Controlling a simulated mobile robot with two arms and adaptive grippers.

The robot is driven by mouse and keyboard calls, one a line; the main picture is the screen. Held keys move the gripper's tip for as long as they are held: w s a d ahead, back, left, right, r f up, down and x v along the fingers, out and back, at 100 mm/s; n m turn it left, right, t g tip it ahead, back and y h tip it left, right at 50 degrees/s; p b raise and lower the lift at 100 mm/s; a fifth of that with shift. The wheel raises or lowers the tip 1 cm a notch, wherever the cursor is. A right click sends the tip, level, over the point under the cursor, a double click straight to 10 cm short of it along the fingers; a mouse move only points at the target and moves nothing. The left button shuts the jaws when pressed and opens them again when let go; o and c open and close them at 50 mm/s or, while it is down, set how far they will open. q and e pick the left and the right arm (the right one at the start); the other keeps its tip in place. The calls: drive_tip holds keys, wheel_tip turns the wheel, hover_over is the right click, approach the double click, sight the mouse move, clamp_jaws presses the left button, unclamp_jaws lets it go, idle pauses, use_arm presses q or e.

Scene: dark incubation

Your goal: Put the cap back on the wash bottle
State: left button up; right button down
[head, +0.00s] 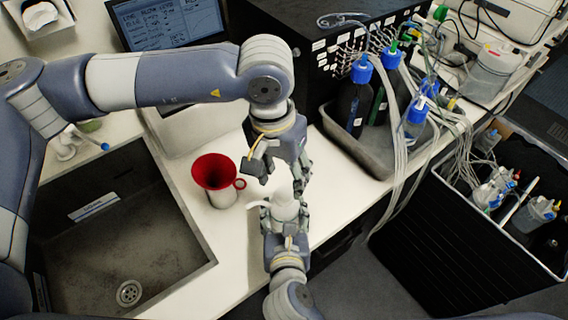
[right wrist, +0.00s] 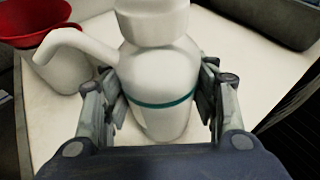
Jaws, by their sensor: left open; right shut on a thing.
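The white wash bottle (right wrist: 160,88) with a teal band stands upright on the white counter, its curved spout pointing left. In the head view, the bottle (head: 285,207) is partly hidden by my right gripper (head: 285,213). That gripper is shut around the bottle's body, with a finger on each side. A wide white piece (right wrist: 152,22), which looks like the cap, is at the bottle's top; I cannot tell whether it is seated. My left gripper (head: 277,178) is open and empty, pointing down just above the bottle.
A red funnel (head: 215,172) sits in a white container left of the bottle. A sink (head: 128,292) is at the left. A grey tray (head: 372,163) with blue-capped bottles and tubing stands at the back right. A black crate (head: 420,235) is at the right.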

use_arm(q)
drive_tip(key=n, duration=0.5)
drive_tip(key=shift+r, duration=0.2)
use_arm(e)
drive_tip(key=shift+f, duration=0.1)
use_arm(q)
drive_tip(key=n, duration=0.4)
drive_tip(key=shift+r+n, duration=0.15)
drive_tip(key=shift+n, duration=0.15)
drive_tip(key=n, duration=0.3)
drive_tip(key=shift+r, duration=0.1)
drive_tip(key=n, duration=0.4)
drive_tip(key=shift+r+n, duration=0.2)
drive_tip(key=shift+n, duration=0.1)
drive_tip(key=n, duration=0.4)
drive_tip(key=shift+d+r+n+y, duration=0.1)
drive_tip(key=shift+r+n+y, duration=0.05)
drive_tip(key=shift+n+y, duration=0.15)
drive_tip(key=n, duration=0.4)
drive_tip(key=shift+r+n, duration=0.2)
drive_tip(key=shift+n, duration=0.2)
drive_tip(key=n, duration=0.4)
drive_tip(key=shift+r, duration=0.15)
drive_tip(key=n, duration=0.4)
drive_tip(key=shift+r+n, duration=0.15)
drive_tip(key=shift+n, duration=0.15)
